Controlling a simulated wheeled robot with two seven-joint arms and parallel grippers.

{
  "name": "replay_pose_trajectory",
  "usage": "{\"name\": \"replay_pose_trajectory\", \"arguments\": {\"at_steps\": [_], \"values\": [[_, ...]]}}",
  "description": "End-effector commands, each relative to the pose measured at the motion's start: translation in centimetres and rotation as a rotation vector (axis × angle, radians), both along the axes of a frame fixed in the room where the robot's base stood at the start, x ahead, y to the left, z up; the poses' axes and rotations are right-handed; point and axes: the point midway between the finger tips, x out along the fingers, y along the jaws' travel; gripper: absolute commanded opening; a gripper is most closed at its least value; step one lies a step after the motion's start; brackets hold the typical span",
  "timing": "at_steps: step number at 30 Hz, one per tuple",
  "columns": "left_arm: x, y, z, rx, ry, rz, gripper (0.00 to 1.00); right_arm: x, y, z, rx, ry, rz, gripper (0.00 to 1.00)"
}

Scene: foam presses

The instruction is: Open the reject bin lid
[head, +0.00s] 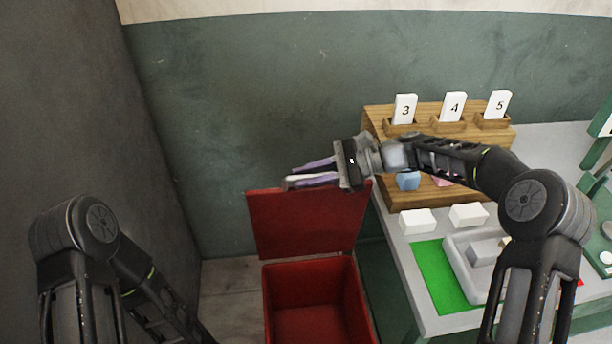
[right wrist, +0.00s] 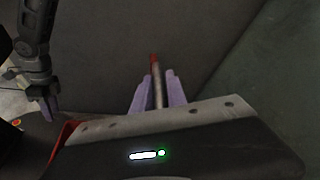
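The red reject bin (head: 317,313) stands on the floor, with its inside visible from above. Its red lid (head: 306,225) is swung up and stands nearly upright behind the opening. My right gripper (head: 308,174) is at the lid's top edge, its purple fingers pointing left. In the right wrist view the fingers (right wrist: 159,92) sit on both sides of a grey bar with a red end, the lid's handle (right wrist: 157,78), and appear closed on it. My left gripper (right wrist: 48,108) shows small at the left of the right wrist view; its opening is unclear.
A grey table (head: 405,275) stands right of the bin, with a green mat (head: 432,272), a grey tray (head: 462,290) and white blocks (head: 417,221). A wooden rack (head: 385,122) holds cards 3, 4 and 5. A green wall is behind the lid, a dark wall at left.

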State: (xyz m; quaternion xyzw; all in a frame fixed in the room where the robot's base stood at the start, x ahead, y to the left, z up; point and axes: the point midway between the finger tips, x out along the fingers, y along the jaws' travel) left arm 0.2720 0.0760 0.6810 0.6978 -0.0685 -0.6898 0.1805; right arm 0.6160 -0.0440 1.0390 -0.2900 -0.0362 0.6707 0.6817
Motion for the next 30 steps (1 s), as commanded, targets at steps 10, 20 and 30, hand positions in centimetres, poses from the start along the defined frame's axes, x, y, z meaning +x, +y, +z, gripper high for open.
{"name": "replay_pose_trajectory", "arguments": {"at_steps": [10,20,30], "values": [[0.0,0.0,0.0,0.000,0.000,0.000,0.34,0.1,0.0,0.1,0.002,0.001,-0.003,0.34],[0.1,0.0,-0.6,-0.002,-0.003,0.000,0.34,0.0,-1.9,0.6,0.001,-0.002,-0.006,0.34],[0.3,-0.1,-1.7,-0.005,-0.008,-0.002,0.34,-0.6,-6.7,2.3,0.001,-0.001,-0.004,0.34]]}}
